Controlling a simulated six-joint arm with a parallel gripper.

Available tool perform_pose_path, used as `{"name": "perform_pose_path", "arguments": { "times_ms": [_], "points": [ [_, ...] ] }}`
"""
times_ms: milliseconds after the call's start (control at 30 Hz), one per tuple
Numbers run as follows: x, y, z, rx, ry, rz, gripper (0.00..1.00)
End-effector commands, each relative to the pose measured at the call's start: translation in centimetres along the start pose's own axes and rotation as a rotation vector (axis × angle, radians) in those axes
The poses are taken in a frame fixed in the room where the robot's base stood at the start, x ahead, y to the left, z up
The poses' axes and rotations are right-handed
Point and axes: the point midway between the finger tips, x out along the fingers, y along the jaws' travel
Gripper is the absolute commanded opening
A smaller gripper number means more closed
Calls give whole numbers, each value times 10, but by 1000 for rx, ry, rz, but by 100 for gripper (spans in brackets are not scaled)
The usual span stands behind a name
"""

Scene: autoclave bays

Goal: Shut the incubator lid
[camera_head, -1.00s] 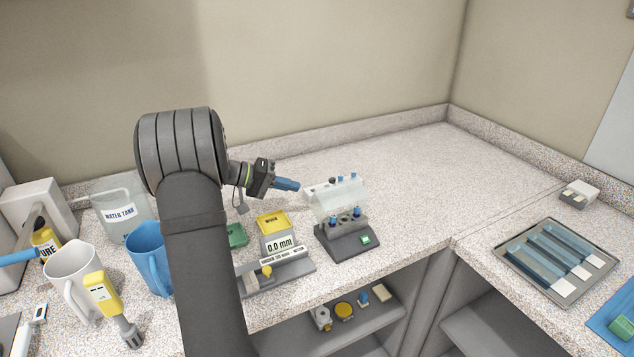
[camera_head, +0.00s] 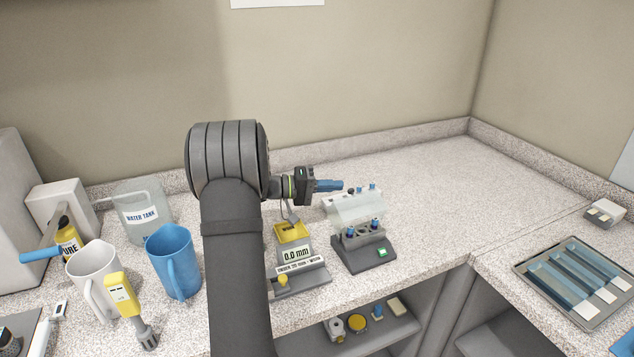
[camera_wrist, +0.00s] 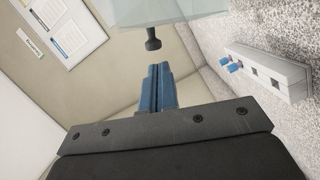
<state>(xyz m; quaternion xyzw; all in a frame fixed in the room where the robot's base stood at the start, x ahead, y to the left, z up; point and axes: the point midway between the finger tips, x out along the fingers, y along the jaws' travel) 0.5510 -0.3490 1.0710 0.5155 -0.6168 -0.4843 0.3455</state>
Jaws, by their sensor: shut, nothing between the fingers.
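The incubator (camera_head: 365,258) is a small dark grey block with a green switch and blue-capped tubes in its wells. Its clear lid (camera_head: 358,212) stands raised and tilted above the wells, open. The lid also shows at the top of the wrist view (camera_wrist: 120,12), with a dark knob (camera_wrist: 153,40) hanging off its edge. My gripper (camera_head: 341,186) has its blue fingers closed together and empty, just left of the lid's upper edge. In the wrist view the fingertips (camera_wrist: 158,68) point at the knob, with a small gap that looks clear.
A white rack (camera_wrist: 270,72) with blue-capped tubes stands behind the lid. A yellow-topped gauge reading 0.0 mm (camera_head: 297,255) sits left of the incubator. A blue jug (camera_head: 174,262) and water tank (camera_head: 140,212) stand further left. The counter behind is clear.

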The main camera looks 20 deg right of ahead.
Motion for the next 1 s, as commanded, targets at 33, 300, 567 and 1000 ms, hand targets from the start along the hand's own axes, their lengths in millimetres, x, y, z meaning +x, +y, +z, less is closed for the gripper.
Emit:
{"name": "perform_pose_path", "arguments": {
  "times_ms": [33, 300, 567, 1000],
  "points": [
    [1, 1, 6, 0, 0, 0, 0],
    [5, 0, 22, 1, 1, -1, 0],
    [5, 0, 23, 1, 1, -1, 0],
    [7, 7, 30, 99, 0, -25, 0]
  ]
}}
